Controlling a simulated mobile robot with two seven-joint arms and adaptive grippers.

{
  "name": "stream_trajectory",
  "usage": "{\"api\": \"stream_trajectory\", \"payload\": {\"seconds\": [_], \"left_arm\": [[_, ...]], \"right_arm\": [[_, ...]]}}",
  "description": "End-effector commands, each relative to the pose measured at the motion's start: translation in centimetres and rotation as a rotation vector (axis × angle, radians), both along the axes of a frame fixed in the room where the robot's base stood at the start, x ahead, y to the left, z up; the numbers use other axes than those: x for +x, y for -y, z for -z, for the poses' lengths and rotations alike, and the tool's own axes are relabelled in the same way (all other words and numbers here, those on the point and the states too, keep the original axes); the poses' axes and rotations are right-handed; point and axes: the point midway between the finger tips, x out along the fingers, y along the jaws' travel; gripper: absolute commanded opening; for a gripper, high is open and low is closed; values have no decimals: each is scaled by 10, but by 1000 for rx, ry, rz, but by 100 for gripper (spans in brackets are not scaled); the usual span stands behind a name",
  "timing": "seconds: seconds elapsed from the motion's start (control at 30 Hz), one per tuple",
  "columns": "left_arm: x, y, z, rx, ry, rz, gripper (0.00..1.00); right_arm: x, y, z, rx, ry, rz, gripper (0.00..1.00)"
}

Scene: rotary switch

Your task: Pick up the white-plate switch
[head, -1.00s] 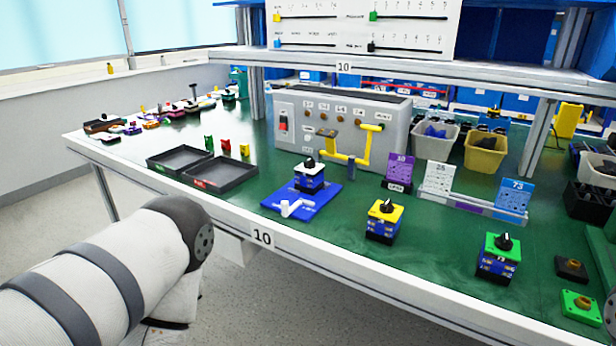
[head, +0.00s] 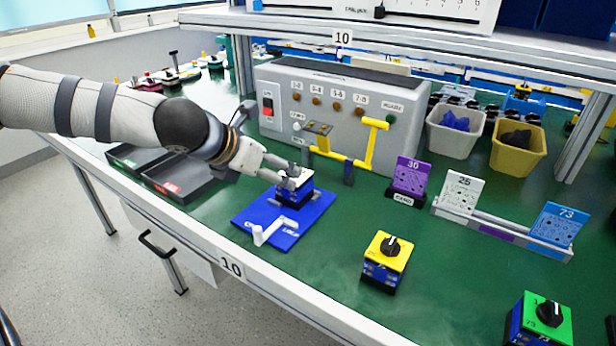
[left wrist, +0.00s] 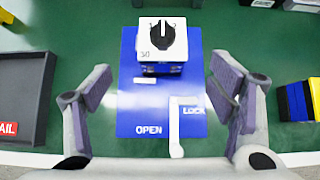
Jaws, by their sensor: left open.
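The white-plate switch (head: 296,187) has a white top, a black knob and a blue body, and stands on a blue mat (head: 262,212) on the green table. In the left wrist view the switch (left wrist: 147,50) shows at the top centre, between and beyond the fingers, on the far part of the mat (left wrist: 130,122). My left gripper (head: 290,177) is over the switch in the head view and partly hides its top. In the left wrist view my left gripper (left wrist: 165,95) is open with nothing between its fingers. My right gripper is not in view.
A white handle-shaped piece (head: 270,232) is at the mat's near part. Black trays (head: 180,182) lie to the left. A grey test box (head: 335,115) with a yellow handle stands behind. Yellow-plate (head: 385,262) and green-plate (head: 541,322) switches stand to the right, with open green surface between.

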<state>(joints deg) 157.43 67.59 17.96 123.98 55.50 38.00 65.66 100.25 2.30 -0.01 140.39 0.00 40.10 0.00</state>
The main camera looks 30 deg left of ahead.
Motion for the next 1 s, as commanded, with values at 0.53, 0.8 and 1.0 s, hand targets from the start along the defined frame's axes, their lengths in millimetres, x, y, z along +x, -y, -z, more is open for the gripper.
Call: {"api": "stream_trajectory", "payload": {"seconds": [0.53, 0.8, 1.0], "left_arm": [[69, 8, 79, 8, -19, 8, 77], [76, 9, 75, 8, -3, 9, 77], [76, 9, 75, 8, -4, 9, 36]], "right_arm": [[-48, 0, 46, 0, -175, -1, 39], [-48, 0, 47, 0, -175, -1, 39], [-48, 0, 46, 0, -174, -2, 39]]}}
